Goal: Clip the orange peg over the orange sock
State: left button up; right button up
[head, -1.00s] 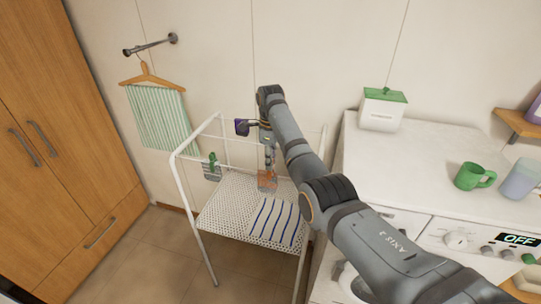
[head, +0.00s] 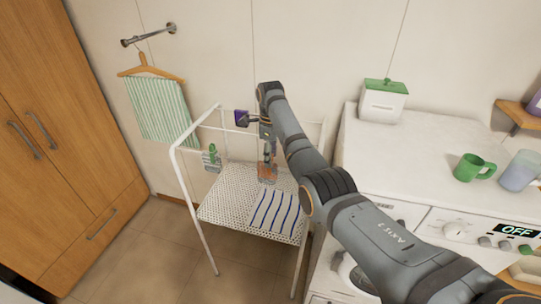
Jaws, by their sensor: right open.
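A small orange item (head: 267,174) shows on the drying rack (head: 179,165), just below my right gripper. It looks like the orange sock, partly covered by the gripper. I cannot make out the orange peg apart from it. My right gripper (head: 268,158) points down over the rack and is open, right above the orange item. Whether its fingers touch anything is too small to tell. My left gripper is not in view.
A green peg (head: 212,152) sits on a grey sock (head: 210,164) at the rack's left. A striped cloth (head: 273,211) lies on the dotted rack surface (head: 228,203). A purple item (head: 241,118) is at the back. The washer top (head: 425,140) stands right of the rack.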

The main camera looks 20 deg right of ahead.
notch_tip(320, 180, up, 12)
dwell(0.5)
